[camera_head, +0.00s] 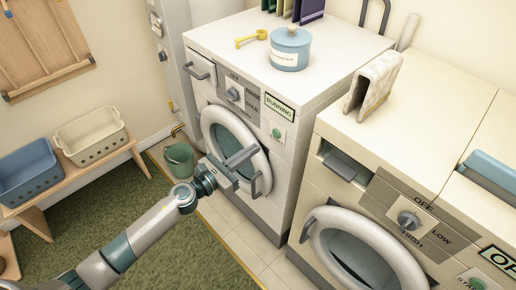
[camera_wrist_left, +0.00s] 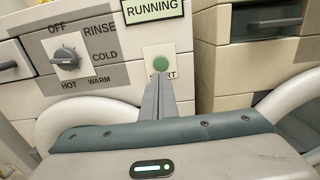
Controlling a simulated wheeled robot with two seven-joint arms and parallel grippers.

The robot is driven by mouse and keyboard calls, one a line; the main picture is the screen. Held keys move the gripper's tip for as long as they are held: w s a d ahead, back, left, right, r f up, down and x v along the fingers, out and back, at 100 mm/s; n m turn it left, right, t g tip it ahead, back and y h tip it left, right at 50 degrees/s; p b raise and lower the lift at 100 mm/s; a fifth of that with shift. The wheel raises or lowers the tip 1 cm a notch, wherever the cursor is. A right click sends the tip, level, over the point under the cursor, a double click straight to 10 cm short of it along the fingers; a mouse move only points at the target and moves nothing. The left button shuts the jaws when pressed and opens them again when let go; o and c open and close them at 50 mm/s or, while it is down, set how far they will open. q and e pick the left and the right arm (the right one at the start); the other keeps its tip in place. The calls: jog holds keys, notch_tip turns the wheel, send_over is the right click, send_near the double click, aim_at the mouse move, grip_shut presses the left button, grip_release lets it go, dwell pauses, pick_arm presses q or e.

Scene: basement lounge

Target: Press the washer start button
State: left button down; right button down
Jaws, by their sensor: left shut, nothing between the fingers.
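The washer (camera_head: 210,108) is the white machine on the left with a round front door (camera_head: 235,140). Its green round start button (camera_head: 277,133) sits on a pale plate under a "RUNNING" sign (camera_head: 279,106). In the wrist view the button (camera_wrist_left: 160,64) is straight ahead, and the label below it is partly hidden by my fingers. My left gripper (camera_head: 255,150) is shut and empty in front of the washer door, its tips pointing toward the button. In the wrist view the tips (camera_wrist_left: 158,77) appear just below the button; I cannot tell whether they touch the panel. My right gripper is not in view.
A temperature dial (camera_head: 233,95) is left of the sign. A blue pot (camera_head: 290,48) and yellow scoop (camera_head: 251,39) stand on the washer. A second machine (camera_head: 385,185) with its own dial is to the right. A green bucket (camera_head: 180,160) and bench with baskets (camera_head: 91,135) are left.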

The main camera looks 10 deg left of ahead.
pick_arm(q)
jog(key=shift+b+v, duration=0.75)
jog(key=shift+v, duration=2.2)
jog(key=shift+r, duration=0.1)
